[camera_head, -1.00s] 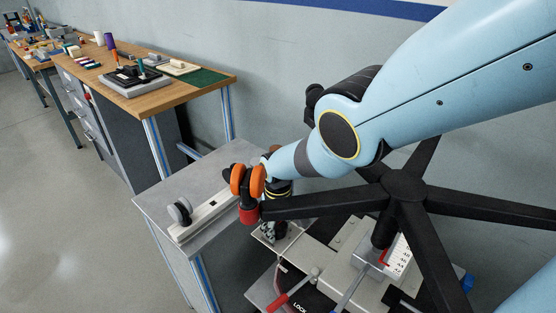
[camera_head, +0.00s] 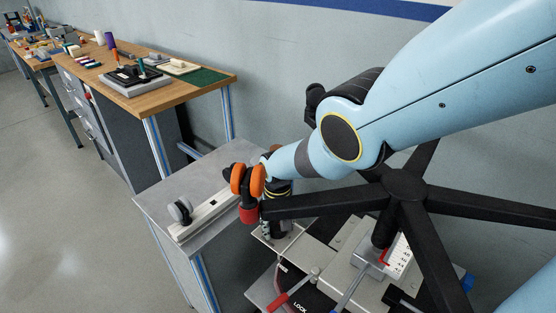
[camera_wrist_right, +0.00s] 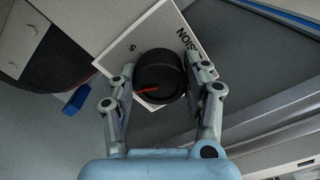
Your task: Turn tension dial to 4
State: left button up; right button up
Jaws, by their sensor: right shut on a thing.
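The tension dial (camera_wrist_right: 158,82) is a round black knob with a red pointer line, seen in the right wrist view. It sits on a tilted white plate (camera_wrist_right: 126,47) on which part of a word and a "5" can be read; other marks are hidden. The red line points to the left in that view. My right gripper (camera_wrist_right: 161,70) is shut on the dial, one finger on each side. My left gripper is not in view.
A black star-shaped chair base (camera_head: 406,186) stands close to my right arm, with an orange-and-black caster (camera_head: 247,181) beside the wrist. Below are a red-handled lever (camera_head: 278,302) and a white scale (camera_head: 398,258). A grey table (camera_head: 160,196) with a rail stands left.

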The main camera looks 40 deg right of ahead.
aim_at(277, 225)
jog(key=shift+m, duration=1.3)
jog(key=o, duration=1.2)
jog(key=shift+c, duration=0.2)
jog(key=shift+w, duration=0.1)
jog(key=shift+r, duration=3.7)
